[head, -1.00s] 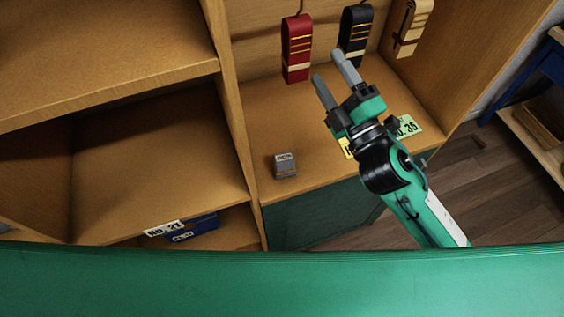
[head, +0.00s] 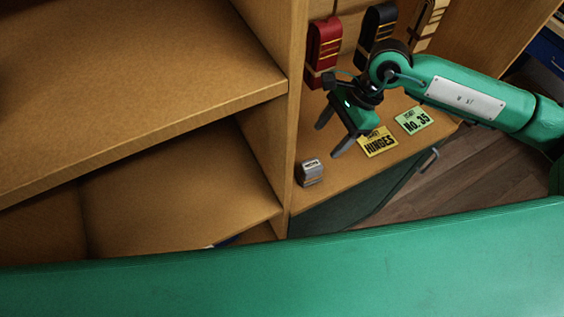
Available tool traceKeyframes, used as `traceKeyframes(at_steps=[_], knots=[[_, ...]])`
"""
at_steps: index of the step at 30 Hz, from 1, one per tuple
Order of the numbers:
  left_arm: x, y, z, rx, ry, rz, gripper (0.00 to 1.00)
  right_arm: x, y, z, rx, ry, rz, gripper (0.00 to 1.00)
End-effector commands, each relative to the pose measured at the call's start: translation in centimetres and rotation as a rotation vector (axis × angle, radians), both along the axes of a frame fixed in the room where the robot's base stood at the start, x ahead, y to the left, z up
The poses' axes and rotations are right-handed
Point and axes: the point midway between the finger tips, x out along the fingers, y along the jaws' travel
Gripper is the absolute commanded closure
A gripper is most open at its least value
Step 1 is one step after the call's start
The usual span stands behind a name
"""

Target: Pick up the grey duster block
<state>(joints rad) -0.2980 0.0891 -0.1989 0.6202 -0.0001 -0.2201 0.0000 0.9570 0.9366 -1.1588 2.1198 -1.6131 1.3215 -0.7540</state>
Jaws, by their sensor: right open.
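The grey duster block (head: 310,173) is a small block with a pale label on top. It sits on the wooden shelf surface near its front left corner, close to the upright divider. My right gripper (head: 329,141) is open and empty. Its two grey fingers point down and to the left in the picture, and it shows just above and right of the block, apart from it. My left gripper is not in view.
A yellow HINGES card (head: 378,142) and a green No. 35 card (head: 414,121) lie on the shelf right of the block. Red (head: 323,45), black (head: 378,28) and cream (head: 428,22) strapped items hang behind. An upright divider (head: 283,110) stands left of the block.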

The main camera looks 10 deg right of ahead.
Motion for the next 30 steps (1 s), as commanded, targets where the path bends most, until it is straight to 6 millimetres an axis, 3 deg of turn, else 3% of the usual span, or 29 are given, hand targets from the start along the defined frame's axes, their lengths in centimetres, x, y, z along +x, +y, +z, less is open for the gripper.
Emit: traceKeyframes(at_steps=[2,5,12,15,17,24,30], knots=[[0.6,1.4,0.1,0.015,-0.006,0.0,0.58,0.4,-1.3,-0.2,-0.05,-0.013,0.007,0.37],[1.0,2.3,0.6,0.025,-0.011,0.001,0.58,0.4,-1.5,-0.9,-0.073,-0.013,0.012,0.37],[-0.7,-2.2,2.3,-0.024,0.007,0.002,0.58,-0.2,0.3,-4.9,-0.069,-0.012,0.013,0.37],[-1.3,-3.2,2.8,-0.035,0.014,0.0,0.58,-0.3,0.9,-6.5,-0.068,-0.012,0.012,0.37],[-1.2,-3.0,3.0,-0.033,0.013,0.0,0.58,-0.4,1.2,-7.3,-0.067,-0.012,0.011,0.37],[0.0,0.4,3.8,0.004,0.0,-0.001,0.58,-0.6,1.7,-8.5,-0.067,-0.013,0.011,0.37],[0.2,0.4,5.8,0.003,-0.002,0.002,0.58,-1.2,2.4,-10.3,-0.067,-0.011,0.012,0.37]])
